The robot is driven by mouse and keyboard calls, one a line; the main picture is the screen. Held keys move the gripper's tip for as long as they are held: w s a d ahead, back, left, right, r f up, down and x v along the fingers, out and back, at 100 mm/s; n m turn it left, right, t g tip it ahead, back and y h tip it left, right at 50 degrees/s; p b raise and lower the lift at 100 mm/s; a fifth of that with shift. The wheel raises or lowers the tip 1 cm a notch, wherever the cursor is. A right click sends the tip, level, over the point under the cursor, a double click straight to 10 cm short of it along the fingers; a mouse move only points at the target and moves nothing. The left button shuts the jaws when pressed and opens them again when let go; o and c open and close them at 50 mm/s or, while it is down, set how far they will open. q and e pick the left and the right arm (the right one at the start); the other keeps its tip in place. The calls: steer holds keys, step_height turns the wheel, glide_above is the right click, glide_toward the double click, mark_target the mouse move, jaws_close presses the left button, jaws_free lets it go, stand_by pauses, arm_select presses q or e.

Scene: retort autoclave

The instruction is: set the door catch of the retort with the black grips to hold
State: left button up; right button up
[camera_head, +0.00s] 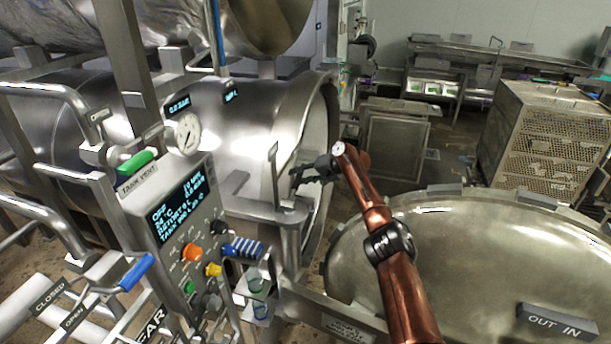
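The retort (140,95) is a large steel cylinder at the left, its round mouth ring (318,95) facing right. Its round steel door (460,260) stands swung open at lower right, with an OUT IN label block (556,321). An upright steel bar (273,175) stands by the mouth, above a bracket and hinge post. I cannot make out which part is the door catch, or its setting. My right gripper (297,178), black on a copper arm, is in front of the mouth, just right of the bar. Its finger gap and any contact are unclear. My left gripper is not in view.
A control panel (187,225) with gauge, display and coloured knobs stands at left. Handles with CLOSED and OPEN labels (75,316) are at lower left. A perforated crate (545,140) stands at right, a steel cart (395,140) behind. Some floor shows between them.

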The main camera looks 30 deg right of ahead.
steer(key=v, duration=1.2)
steer(key=shift+d+f, duration=0.1)
